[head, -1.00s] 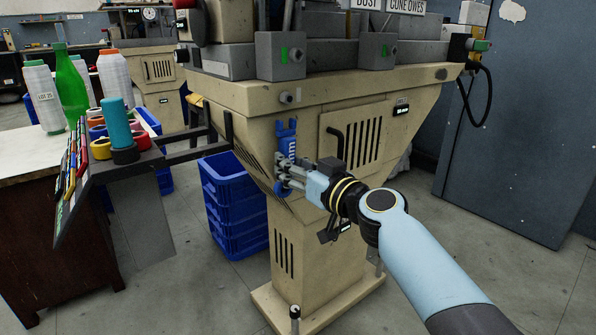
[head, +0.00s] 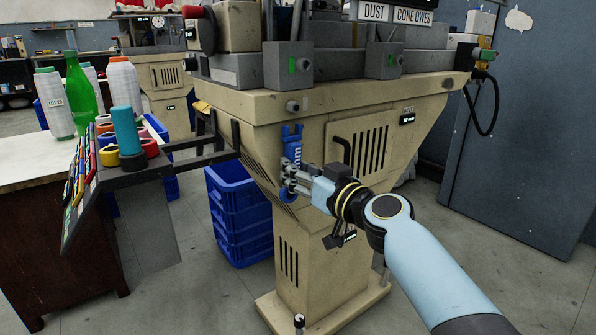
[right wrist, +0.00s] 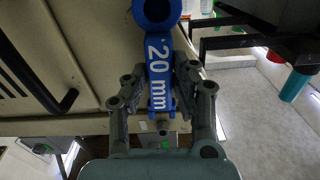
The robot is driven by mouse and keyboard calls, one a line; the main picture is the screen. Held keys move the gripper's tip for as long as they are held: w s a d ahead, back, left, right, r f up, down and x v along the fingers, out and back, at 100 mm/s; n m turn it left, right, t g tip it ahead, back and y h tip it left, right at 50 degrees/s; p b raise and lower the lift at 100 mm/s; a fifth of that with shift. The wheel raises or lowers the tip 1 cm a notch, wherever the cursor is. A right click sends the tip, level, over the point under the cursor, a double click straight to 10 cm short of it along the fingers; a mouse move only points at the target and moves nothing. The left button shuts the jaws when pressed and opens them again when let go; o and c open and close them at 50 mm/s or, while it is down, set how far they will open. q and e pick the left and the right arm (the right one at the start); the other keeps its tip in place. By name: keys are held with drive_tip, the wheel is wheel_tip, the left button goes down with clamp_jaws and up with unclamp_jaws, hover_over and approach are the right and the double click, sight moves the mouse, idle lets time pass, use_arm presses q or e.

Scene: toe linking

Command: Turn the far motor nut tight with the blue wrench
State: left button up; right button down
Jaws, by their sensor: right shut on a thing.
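The blue wrench (head: 292,146) stands upright in front of the beige machine, its open jaw up and its ring end down. It reads "20 mm" in the right wrist view (right wrist: 158,75). My right gripper (head: 289,179) is shut on its lower shank; the fingers also show on both sides of it in the right wrist view (right wrist: 160,95). A round grey nut-like fitting (head: 293,106) sits on the machine's edge just above the open jaw, with a small gap in the head view. I cannot tell whether it is the far motor nut. My left gripper is not in view.
The machine body (head: 345,105) has a dark handle and vents right of the wrench. A rack of spools and coloured tools (head: 110,165) juts out at the left. Blue crates (head: 240,215) stand on the floor behind. Open floor lies at the right.

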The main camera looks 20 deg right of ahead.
sight(294, 149)
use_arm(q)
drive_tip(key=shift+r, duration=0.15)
use_arm(e)
drive_tip(key=shift+r, duration=0.25)
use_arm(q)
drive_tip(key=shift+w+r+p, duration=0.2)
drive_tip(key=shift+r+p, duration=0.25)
use_arm(e)
drive_tip(key=shift+d+r, duration=0.1)
drive_tip(key=shift+r, duration=0.45)
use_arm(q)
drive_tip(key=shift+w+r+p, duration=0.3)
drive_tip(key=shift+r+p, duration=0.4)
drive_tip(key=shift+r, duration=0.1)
use_arm(e)
drive_tip(key=shift+r, duration=1.25)
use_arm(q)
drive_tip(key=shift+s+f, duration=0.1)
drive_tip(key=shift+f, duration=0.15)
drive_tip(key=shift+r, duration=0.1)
